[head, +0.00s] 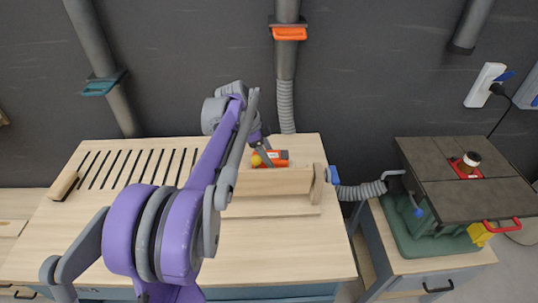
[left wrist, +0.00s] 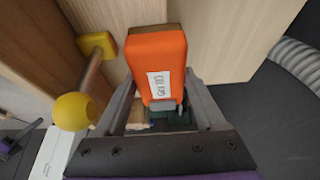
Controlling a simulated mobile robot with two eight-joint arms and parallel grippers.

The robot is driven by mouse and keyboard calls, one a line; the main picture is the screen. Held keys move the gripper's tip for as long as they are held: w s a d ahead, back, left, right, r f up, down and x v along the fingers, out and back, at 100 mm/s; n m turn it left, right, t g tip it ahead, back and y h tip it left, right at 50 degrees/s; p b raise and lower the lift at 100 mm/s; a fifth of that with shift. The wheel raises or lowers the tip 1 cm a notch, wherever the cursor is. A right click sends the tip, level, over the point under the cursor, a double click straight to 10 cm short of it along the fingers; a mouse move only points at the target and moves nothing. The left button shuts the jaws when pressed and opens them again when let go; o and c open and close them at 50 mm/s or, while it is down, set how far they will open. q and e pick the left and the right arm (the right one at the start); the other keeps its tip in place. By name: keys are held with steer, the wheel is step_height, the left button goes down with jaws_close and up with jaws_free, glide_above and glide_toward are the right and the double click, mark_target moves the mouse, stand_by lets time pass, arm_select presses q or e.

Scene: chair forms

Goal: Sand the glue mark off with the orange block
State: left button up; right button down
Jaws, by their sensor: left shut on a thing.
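The orange block (left wrist: 158,62) is between the two fingers of my left gripper (left wrist: 160,98) in the left wrist view. It has a white printed label and a brown far edge. In the head view the orange block (head: 275,155) shows behind the upright wooden board of the chair form (head: 272,182), with my left gripper (head: 264,150) above it. The block's far end is close to pale wood in the left wrist view; I cannot tell whether it touches. I cannot make out the glue mark. My right gripper is not in view.
A yellow ball-ended rod (left wrist: 78,108) is close to the left finger. The slotted workbench (head: 240,262) has a wooden-handled tool (head: 64,185) at left. A grey hose (head: 362,190) leads toward a side cabinet with a dark-topped machine (head: 440,165). The bench front is clear.

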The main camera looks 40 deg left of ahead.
arm_select(q)
steer(key=shift+w+d, duration=0.8)
steer(key=shift+d, duration=0.15)
steer(key=shift+s+a+f, duration=0.1)
steer(key=shift+s+a, duration=0.85)
steer(key=shift+a, duration=0.1)
steer(key=shift+w+d, duration=0.1)
steer(key=shift+w+d, duration=0.25)
steer(key=shift+d, duration=0.05)
steer(key=shift+w+d, duration=0.65)
